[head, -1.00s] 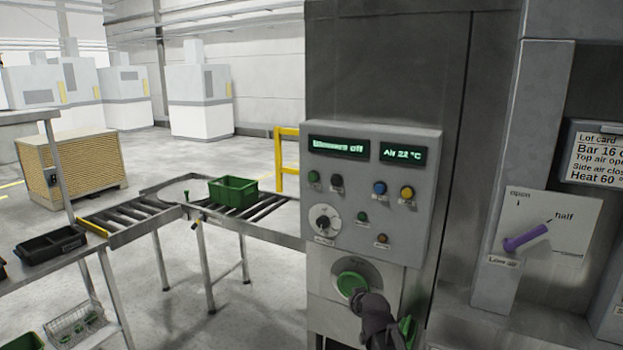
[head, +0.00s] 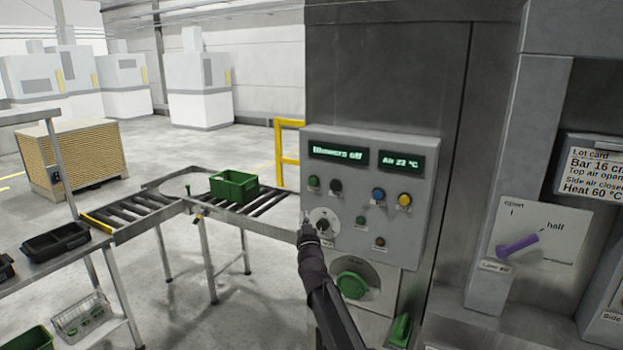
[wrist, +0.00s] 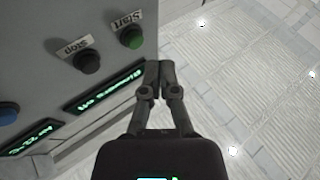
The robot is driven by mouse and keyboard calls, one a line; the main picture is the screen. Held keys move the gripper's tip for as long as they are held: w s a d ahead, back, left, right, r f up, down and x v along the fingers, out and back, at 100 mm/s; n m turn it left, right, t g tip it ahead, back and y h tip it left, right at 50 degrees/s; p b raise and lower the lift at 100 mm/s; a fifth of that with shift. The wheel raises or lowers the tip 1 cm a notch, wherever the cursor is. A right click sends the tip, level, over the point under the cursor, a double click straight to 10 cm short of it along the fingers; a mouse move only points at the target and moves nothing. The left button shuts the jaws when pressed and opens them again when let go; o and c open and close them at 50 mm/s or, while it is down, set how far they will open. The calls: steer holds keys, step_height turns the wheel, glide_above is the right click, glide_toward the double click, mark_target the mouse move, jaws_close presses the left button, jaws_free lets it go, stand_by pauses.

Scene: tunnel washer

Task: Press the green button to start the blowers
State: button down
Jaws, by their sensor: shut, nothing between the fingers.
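The green start button (head: 313,182) is at the upper left of the grey control panel (head: 345,148). In the wrist view the green button (wrist: 131,37) has a label reading Start and sits left of my fingertips. My gripper (head: 306,218) is shut and empty, below the green button in the head view, by the panel's left edge. In the wrist view my gripper (wrist: 160,70) appears apart from the button. The display (head: 338,153) reads Blowers off.
A black stop button (wrist: 87,62) is beside the start button. My gripper partly covers a dial (head: 323,222). Blue (head: 378,194) and yellow (head: 404,200) buttons are to the right. A roller conveyor (head: 265,202) stands left.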

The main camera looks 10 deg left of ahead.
mark_target(309, 180)
steer(key=a+r+m+t+h+p, duration=0.1)
steer(key=a+r+t, duration=0.2)
steer(key=r, duration=0.3)
steer(key=shift+s+a+r+m+t+p, duration=0.15)
steer(key=shift+s+r+m+t+p, duration=0.15)
steer(key=shift+s, duration=0.15)
steer(key=shift+w, duration=0.2)
steer(key=shift+w+d, duration=0.5)
steer(key=shift+w, duration=0.8)
steer(key=shift+w+d, duration=0.5)
steer(key=shift+w, duration=0.85)
steer(key=shift+w+d, duration=0.5)
steer(key=shift+w, duration=0.8)
steer(key=shift+w+d, duration=0.3)
steer(key=shift+w, duration=0.6)
steer(key=shift+s, duration=0.15)
steer(key=shift+s+a, duration=0.3)
steer(key=shift+s, duration=0.45)
steer(key=shift+s, duration=0.1)
